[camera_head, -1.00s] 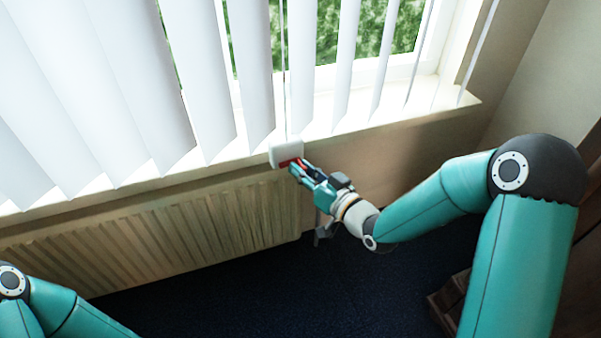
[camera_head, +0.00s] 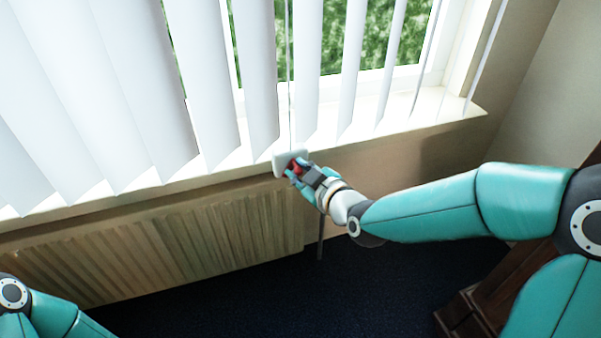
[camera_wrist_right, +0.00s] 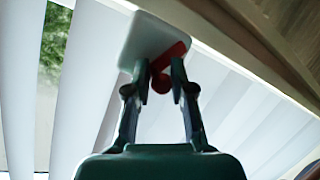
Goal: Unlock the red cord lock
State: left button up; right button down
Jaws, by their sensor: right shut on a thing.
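The red cord lock (camera_head: 297,166) sits on a white housing (camera_head: 282,158) at the edge of the window sill, below a hanging cord (camera_head: 289,80). My right gripper (camera_head: 294,172) is at the lock, its fingers shut on the red part. In the right wrist view the red lever (camera_wrist_right: 168,63) shows between the two fingertips of the right gripper (camera_wrist_right: 160,75), tilted, against the white housing (camera_wrist_right: 150,40). My left arm shows only at the lower left of the head view; its gripper is out of view.
White vertical blinds (camera_head: 110,80) hang across the window. A ribbed radiator (camera_head: 150,240) stands below the sill (camera_head: 370,135). Dark wooden furniture (camera_head: 470,305) stands at the lower right. The dark floor (camera_head: 330,300) between is clear.

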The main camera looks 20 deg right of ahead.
jog(key=shift+s+a+n+p, duration=0.1)
jog(key=shift+a+n+p, duration=0.35)
jog(key=shift+n+p, duration=0.25)
jog(key=shift+a+n+h+p, duration=0.1)
jog(key=shift+n+h+p, duration=0.2)
jog(key=shift+h+p, duration=0.1)
jog(key=c, duration=1)
grip_release()
jog(key=shift+c, duration=0.2)
jog(key=shift+r, duration=0.1)
